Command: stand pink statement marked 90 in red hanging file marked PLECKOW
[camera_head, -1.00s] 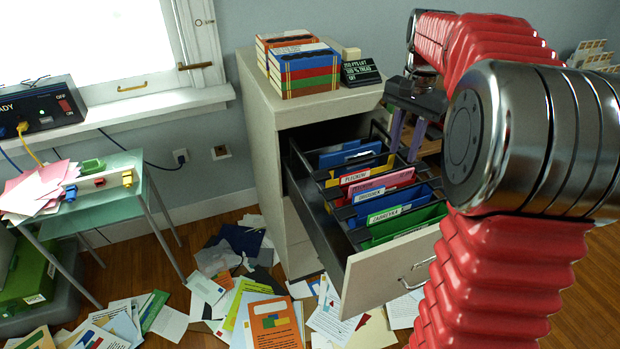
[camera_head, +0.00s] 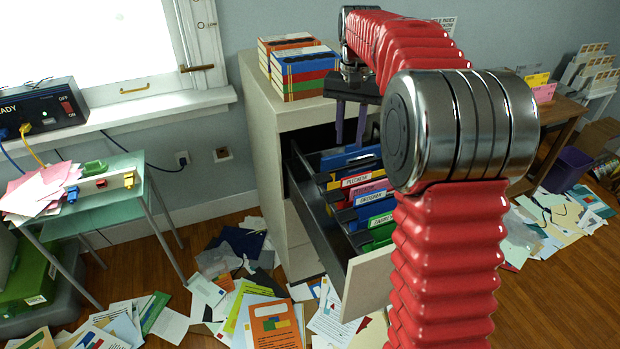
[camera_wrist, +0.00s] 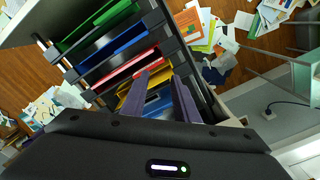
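The open drawer (camera_head: 330,215) holds a row of coloured hanging files. The red hanging file (camera_head: 372,187) sits by the tab reading PLECKOW (camera_head: 358,180), in front of a yellow file; it also shows in the wrist view (camera_wrist: 120,75). A pinkish-red surface shows at this file, but I cannot tell whether it is a sheet or the file itself. I can read no 90 on any pink sheet. My gripper (camera_head: 351,136) is over the back of the drawer. In the wrist view its fingers (camera_wrist: 162,88) are apart, with nothing seen held between them.
Books (camera_head: 300,72) stand on the cabinet. Pink and white papers (camera_head: 42,188) lie on the glass side table at left. A pink card (camera_head: 544,93) and a yellow card stand on the wooden desk at right. Loose papers cover the floor around the cabinet.

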